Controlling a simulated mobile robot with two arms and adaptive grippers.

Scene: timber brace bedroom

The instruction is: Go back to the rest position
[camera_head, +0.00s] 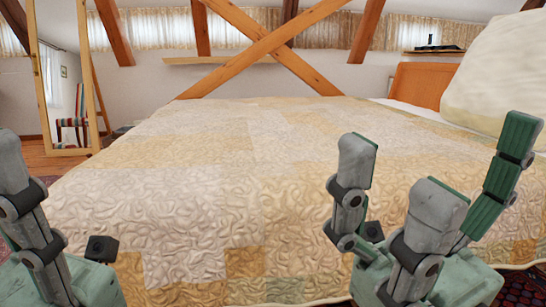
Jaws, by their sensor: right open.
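My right gripper (432,165) is at the lower right, in front of the bed. Its grey-green fingers point up and stand wide apart, with nothing between them. My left gripper (25,215) is at the lower left corner, cut off by the picture edge. One upright finger and part of its pale green palm show; its other fingers are out of view, so its opening cannot be judged. No held object shows at either gripper.
A bed with a cream and yellow patchwork quilt (215,190) fills the middle, close beyond both grippers. A white pillow (500,75) lies at the right. A wood-framed mirror (62,80) stands at the back left. Crossed timber braces (262,45) rise behind the bed.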

